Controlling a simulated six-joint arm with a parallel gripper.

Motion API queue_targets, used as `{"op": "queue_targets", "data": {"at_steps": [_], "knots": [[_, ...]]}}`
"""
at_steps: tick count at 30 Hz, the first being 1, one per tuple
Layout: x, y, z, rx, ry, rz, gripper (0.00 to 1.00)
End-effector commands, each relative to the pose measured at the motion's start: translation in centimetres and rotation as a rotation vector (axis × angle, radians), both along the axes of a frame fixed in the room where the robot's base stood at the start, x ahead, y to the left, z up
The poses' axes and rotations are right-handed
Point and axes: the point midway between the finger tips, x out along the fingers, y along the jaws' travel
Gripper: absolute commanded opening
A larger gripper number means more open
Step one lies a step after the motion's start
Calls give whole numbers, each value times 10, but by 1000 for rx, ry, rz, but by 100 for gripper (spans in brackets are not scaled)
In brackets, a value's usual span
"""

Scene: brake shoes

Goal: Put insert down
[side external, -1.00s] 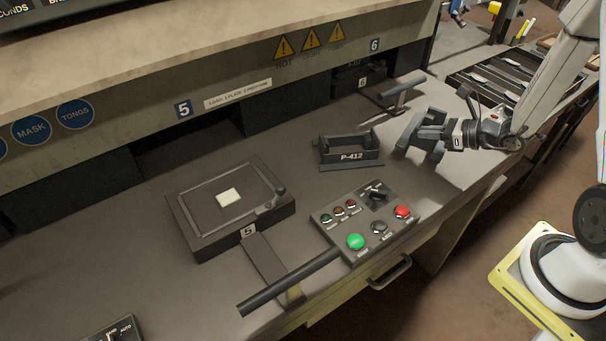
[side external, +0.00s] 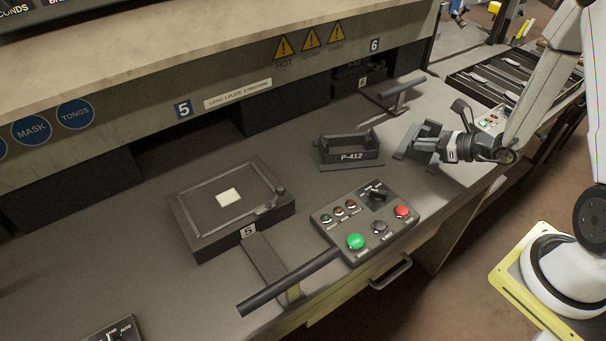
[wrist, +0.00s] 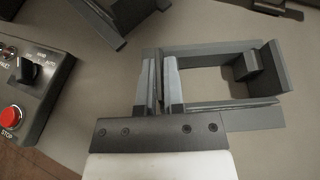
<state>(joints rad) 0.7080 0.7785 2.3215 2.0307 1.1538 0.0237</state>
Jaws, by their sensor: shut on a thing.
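The insert is a dark grey open rectangular frame (wrist: 250,119) with a small block at one end. My gripper (wrist: 160,66) is shut on its near-left wall, one finger on each side. In the side view the insert (side external: 403,146) is low over the bench, to the right of the P-412 holder. My gripper (side external: 437,148) reaches it from the right and hides part of it. Whether the insert's underside touches the bench I cannot tell.
The grey P-412 holder (side external: 350,153) stands close to the left of the insert. A control box (side external: 367,220) with green and red buttons is in front of it. A bar handle (side external: 401,88) is behind. A slotted rack (side external: 493,80) lies at the back right.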

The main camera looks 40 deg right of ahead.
Motion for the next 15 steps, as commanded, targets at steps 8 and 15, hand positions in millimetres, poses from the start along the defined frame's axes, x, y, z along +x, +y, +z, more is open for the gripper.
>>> {"op": "queue_targets", "data": {"at_steps": [8,15], "knots": [[0,0,-1,0,0,0,45],[0,0,-1,0,0,0,45]]}}
